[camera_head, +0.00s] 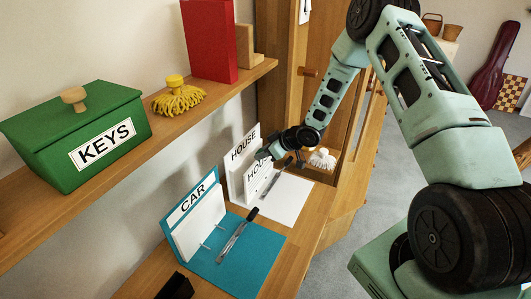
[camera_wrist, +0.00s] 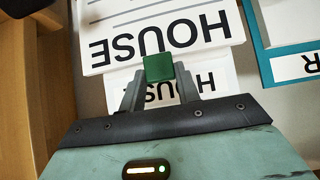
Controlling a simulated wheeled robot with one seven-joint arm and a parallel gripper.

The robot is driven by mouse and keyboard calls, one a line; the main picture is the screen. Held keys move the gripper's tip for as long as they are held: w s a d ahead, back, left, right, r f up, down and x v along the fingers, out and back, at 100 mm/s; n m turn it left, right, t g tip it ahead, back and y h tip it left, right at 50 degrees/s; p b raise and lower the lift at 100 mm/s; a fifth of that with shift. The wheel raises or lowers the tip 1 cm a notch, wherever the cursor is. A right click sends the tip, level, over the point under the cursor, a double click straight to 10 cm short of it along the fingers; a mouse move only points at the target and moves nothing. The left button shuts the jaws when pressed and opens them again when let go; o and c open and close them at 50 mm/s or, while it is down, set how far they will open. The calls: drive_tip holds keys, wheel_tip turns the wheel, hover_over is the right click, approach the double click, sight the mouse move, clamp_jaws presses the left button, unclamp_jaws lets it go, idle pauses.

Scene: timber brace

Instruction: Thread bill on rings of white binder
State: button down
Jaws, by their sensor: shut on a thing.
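The white binder (camera_head: 287,200) lies open on the wooden counter, with its upright part labelled HOUSE at the back. A white bill with printed lines, also labelled HOUSE, stands in front of that upright part (camera_head: 256,183). In the wrist view the bill (camera_wrist: 120,22) appears upside down, with the binder's HOUSE label (camera_wrist: 215,78) behind its top edge. My gripper (camera_head: 268,156) is shut on a green tab (camera_wrist: 158,68) at the bill's top edge. The white binder's rings are hidden, so I cannot tell whether the bill is on them.
A teal binder (camera_head: 255,262) labelled CAR stands open at the near left, close to the white one. A shelf above holds a green KEYS box (camera_head: 75,130), a yellow mop head (camera_head: 178,97) and a red binder (camera_head: 209,38). A wooden cabinet (camera_head: 280,60) stands behind.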

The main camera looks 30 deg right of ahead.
drive_tip(key=shift+w+a, duration=0.5)
drive_tip(key=shift+w, duration=0.25)
drive_tip(key=shift+w+a, duration=0.45)
drive_tip(key=shift+w, duration=0.25)
idle(1.3)
drive_tip(key=shift+c, duration=2.3)
unclamp_jaws()
wheel_tip(320, 180, up, 8)
drive_tip(key=p, duration=0.6)
